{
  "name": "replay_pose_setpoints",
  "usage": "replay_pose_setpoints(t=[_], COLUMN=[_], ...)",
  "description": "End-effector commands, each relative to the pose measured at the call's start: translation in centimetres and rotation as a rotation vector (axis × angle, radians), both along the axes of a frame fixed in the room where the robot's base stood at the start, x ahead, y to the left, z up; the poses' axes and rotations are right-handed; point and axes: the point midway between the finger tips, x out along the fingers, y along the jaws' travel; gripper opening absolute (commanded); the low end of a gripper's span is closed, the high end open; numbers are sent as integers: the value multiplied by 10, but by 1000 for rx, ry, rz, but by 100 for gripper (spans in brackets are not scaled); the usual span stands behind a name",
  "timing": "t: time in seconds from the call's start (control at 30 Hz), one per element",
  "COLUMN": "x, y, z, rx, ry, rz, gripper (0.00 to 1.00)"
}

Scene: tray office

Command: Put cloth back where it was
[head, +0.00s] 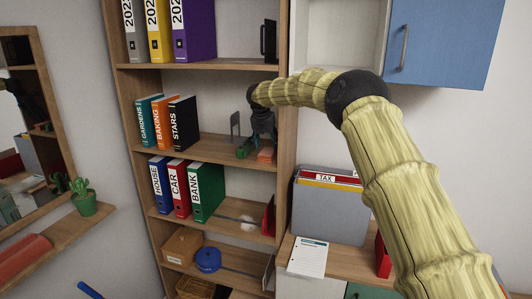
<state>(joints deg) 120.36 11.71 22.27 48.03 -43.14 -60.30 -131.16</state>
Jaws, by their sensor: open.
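My gripper (259,143) is at the right end of the middle shelf (205,149), open, with its fingers pointing down. A small orange, flat-looking piece (266,155) lies on that shelf just below and right of the fingers. A small dark green thing (242,152) is beside it on the left. A small white, soft-looking patch (248,223) is on the shelf below. These are too small to tell which, if any, is the cloth. I cannot tell whether my fingers touch the orange or the green piece.
The binders Gardens, Baking and Stars (184,122) stand left on the same shelf, with House, Car and Bank (207,192) below. The bookcase's right upright (286,190) is close beside my gripper. A blue cabinet door (445,40) hangs upper right. A blue round pot (208,260) sits lower.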

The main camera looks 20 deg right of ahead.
Motion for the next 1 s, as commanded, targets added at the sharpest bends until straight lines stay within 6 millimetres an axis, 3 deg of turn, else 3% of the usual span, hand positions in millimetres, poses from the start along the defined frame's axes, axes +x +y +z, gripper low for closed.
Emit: replay_pose_setpoints(t=[0.3, 0.5, 0.87, 1.0], x=[-17, -23, -24, -25], y=[11, 15, 16, 17], z=[46, 64, 69, 62], rx=[0, 0, 1, 3], ry=[-1, 0, 1, 4], rz=[0, -1, -1, 0], gripper=[62, 62, 62, 62])
